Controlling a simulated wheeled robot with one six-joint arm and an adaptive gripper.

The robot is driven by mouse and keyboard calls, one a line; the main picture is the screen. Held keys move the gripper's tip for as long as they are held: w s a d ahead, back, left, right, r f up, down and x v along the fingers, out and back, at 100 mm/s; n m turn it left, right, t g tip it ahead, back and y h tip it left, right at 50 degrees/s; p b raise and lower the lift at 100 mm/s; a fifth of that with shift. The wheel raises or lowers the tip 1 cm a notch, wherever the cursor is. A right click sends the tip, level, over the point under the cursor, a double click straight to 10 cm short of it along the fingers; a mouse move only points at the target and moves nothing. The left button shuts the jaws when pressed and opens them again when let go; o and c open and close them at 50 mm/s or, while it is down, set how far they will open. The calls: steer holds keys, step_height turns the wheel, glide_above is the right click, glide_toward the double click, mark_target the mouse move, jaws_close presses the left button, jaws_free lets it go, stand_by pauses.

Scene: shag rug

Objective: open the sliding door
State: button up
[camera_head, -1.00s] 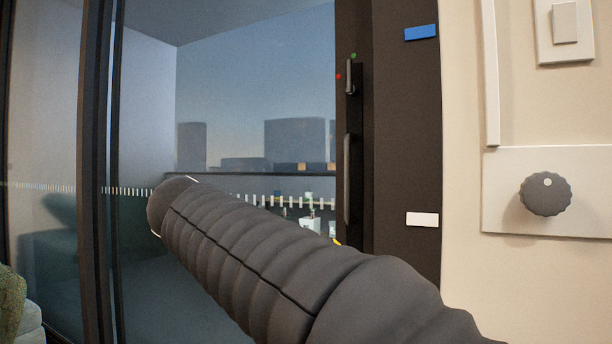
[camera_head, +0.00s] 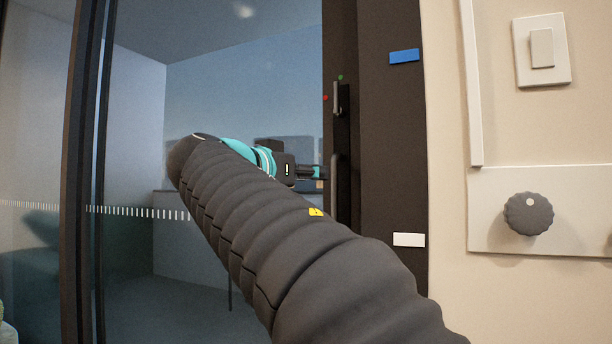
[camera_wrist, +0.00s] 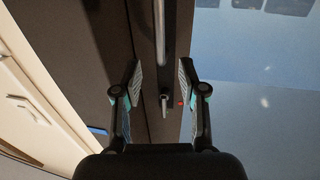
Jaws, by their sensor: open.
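The sliding door (camera_head: 210,110) is a dark-framed glass panel in the head view. A long dark vertical bar handle (camera_head: 335,190) is on its right-hand frame, and a small lever latch (camera_head: 341,98) sits above it. My gripper (camera_head: 318,173) is open and points right towards the bar handle; my arm hides part of the glass. In the wrist view my gripper (camera_wrist: 158,68) shows two spread fingers, with the bar handle (camera_wrist: 160,30) running into the gap between them and the latch (camera_wrist: 164,103) also between them. I cannot tell whether any finger touches the handle.
A red dot (camera_head: 325,98) and a green dot (camera_head: 340,77) flank the latch. The dark jamb bears a blue label (camera_head: 404,56) and a white label (camera_head: 408,240). The wall at right carries a switch (camera_head: 541,48) and a round knob (camera_head: 528,214).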

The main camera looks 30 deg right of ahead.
mark_target(333, 175)
steer(key=p+x, duration=0.1)
steer(key=x, duration=0.8)
steer(key=shift+d, duration=0.3)
jaws_close()
